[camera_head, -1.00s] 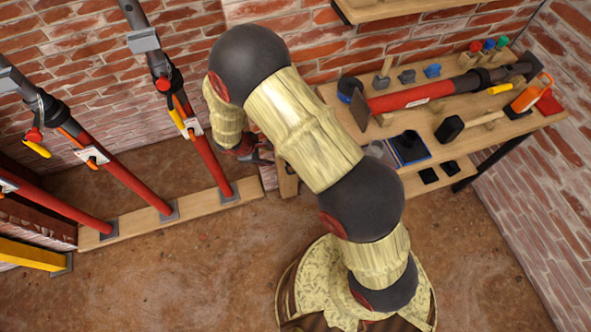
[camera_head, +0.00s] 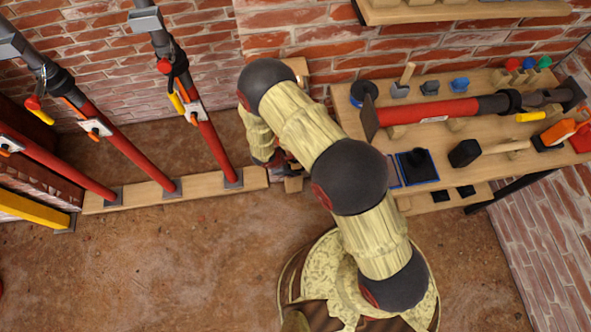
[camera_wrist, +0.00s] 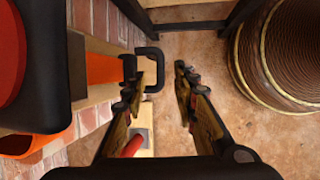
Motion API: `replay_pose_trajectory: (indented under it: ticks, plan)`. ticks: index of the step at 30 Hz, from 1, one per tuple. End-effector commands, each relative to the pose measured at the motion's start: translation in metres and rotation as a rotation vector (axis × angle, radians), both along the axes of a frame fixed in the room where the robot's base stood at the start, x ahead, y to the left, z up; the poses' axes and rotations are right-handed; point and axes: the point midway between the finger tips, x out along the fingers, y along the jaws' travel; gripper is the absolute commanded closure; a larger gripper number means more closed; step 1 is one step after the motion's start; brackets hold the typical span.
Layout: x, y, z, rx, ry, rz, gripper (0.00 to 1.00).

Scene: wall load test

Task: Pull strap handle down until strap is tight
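In the wrist view an orange strap (camera_wrist: 103,69) ends in a black loop handle (camera_wrist: 155,52). My gripper (camera_wrist: 157,80) is open there, with its two fingers apart. The left finger overlaps the near side of the handle, and the right finger is clear of it to the right. I cannot tell whether the left finger touches the handle. In the head view my gripper (camera_head: 285,163) is low by the brick wall, largely behind my own arm. The strap and its handle are hidden or too small to tell in that view.
Red props (camera_head: 213,145) stand on a plank (camera_head: 205,187) at left. A wooden bench (camera_head: 440,150) at right holds a red prop (camera_head: 425,112), a mallet (camera_head: 465,152) and several small items. A shelf (camera_head: 460,10) is above. The brown floor in front is clear.

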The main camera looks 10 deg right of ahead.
Motion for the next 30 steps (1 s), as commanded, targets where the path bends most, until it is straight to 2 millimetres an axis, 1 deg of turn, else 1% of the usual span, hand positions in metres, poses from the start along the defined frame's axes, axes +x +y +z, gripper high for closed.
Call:
replay_pose_trajectory:
  ticks: [1,6,10,17,30]
  plan:
    - [0.001,-0.003,-0.009,-0.001,0.002,-0.001,0.71]
    - [0.004,-0.008,-0.022,0.001,0.000,-0.001,0.71]
    - [0.005,-0.010,-0.025,0.001,0.000,0.000,0.71]
    - [0.005,-0.010,-0.025,0.001,0.000,0.000,0.72]
    - [0.005,-0.010,-0.025,0.001,0.000,0.000,0.97]
